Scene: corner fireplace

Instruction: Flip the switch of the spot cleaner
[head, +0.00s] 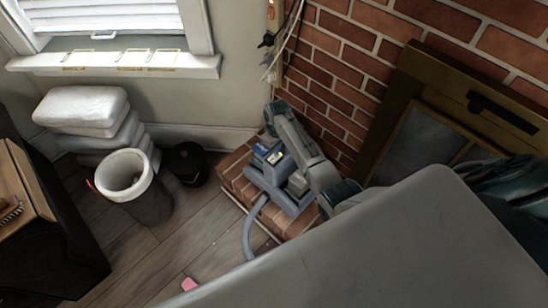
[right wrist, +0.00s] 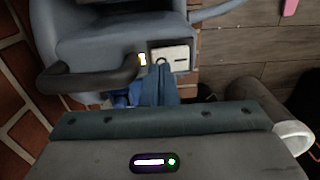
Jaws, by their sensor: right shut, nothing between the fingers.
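The spot cleaner (head: 291,202) is a blue-grey machine on the brick hearth, with a hose running down to the floor. In the right wrist view its body (right wrist: 105,28) fills the top, with a dark curved handle (right wrist: 95,76). A pale panel (right wrist: 170,57), which seems to carry the switch, sits beside a small lit spot. My right gripper (right wrist: 160,66) is shut and empty. Its tips overlap the panel's lower edge; I cannot tell whether they touch. In the head view the right gripper (head: 270,148) is at the cleaner's far side, partly hidden. My left gripper is out of view.
A brick wall and a framed fireplace screen (head: 425,135) stand close on the right. A white-rimmed bucket (head: 146,205), a dark round object (head: 187,165) and stacked pale bags (head: 85,108) stand left. A pink item (head: 189,284) lies on the wooden floor.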

